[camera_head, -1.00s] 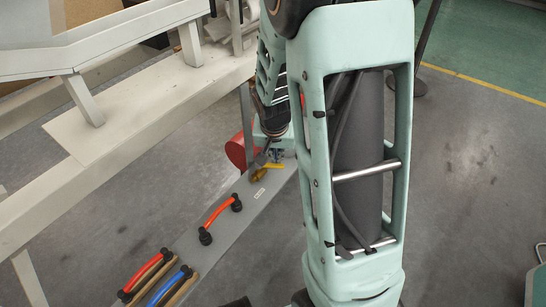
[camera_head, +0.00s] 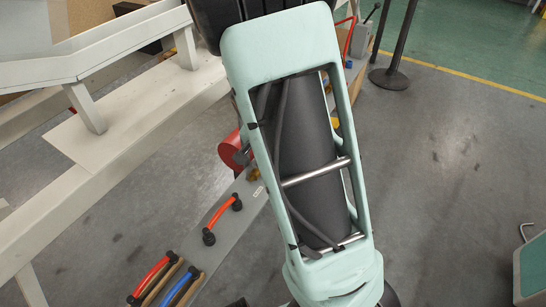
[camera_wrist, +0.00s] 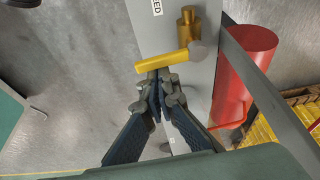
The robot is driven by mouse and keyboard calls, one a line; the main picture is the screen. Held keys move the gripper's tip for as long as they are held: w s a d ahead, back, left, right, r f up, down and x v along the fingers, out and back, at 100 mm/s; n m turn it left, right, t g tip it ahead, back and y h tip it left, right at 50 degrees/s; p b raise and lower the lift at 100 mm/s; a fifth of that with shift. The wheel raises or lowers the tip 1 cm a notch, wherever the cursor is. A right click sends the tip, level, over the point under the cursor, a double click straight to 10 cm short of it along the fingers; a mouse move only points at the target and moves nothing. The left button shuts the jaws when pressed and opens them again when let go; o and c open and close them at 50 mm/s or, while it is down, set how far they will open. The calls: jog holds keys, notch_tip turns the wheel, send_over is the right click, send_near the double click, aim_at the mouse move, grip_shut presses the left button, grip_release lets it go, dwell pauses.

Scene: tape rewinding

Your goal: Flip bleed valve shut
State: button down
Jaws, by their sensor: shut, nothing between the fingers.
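The bleed valve has a brass body (camera_wrist: 188,20) and a yellow lever (camera_wrist: 160,62), mounted on a grey panel (camera_wrist: 204,85) in the wrist view. The lever lies across the panel, its free end toward the left. A partly hidden label ending in "EED" (camera_wrist: 157,7) is beside it. My gripper (camera_wrist: 160,79) is shut and empty, with its fingertips right at the lever's near side. I cannot tell whether they touch it. In the head view only a bit of the brass valve (camera_head: 254,174) shows beside my arm, which hides the lever and most of my gripper.
A red cylinder (camera_wrist: 248,60) stands close to the panel's right side in the wrist view. In the head view the panel (camera_head: 228,220) carries an orange handle (camera_head: 222,213), with red and blue handles (camera_head: 177,287) lower left. A pale metal frame (camera_head: 140,125) stands left.

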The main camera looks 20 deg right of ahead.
jog(key=shift+s+a, duration=0.2)
jog(key=shift+s, duration=0.15)
dwell(0.5)
jog(key=shift+w+d, duration=0.1)
